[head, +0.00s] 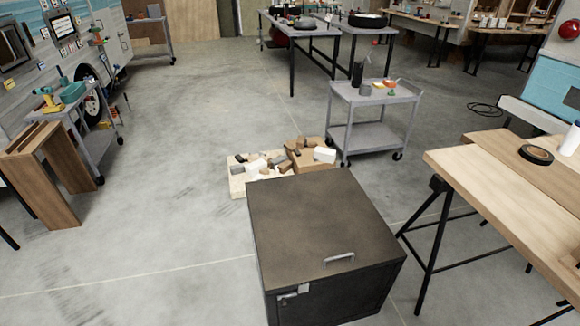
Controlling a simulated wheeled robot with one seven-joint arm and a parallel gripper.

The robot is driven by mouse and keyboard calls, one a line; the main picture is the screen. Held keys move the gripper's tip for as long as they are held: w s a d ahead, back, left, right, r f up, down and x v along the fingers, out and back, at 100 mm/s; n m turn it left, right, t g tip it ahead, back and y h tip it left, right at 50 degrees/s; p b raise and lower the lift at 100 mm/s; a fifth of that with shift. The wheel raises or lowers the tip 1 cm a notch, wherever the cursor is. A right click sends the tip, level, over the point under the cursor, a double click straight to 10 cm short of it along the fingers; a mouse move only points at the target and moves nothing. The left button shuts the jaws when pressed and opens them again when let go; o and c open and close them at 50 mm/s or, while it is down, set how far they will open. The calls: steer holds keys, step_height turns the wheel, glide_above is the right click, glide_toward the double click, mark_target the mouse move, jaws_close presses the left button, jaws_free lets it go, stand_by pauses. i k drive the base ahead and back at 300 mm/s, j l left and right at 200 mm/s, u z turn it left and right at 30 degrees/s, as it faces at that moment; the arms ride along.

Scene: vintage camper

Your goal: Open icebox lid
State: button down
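The icebox (317,287) is a dark grey-brown box on the floor at the bottom middle of the head view. Its flat lid (305,225) lies level on top and looks closed. A light metal handle (339,258) sits near the lid's front edge. A small metal latch or bracket (303,289) shows on the upper front edge, left of the handle. The lower part of the box is cut off by the picture's bottom edge. My gripper is not in view.
A pallet (237,187) with wood offcuts (320,165) lies behind the box. A grey cart (374,95) stands farther back. A wooden trestle table (470,157) with black tape (536,154) is close on the right. Open concrete floor (150,240) lies to the left.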

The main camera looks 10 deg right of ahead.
mark_target(311, 227)
steer(key=i+j+z, duration=0.6)
steer(key=j, duration=0.25)
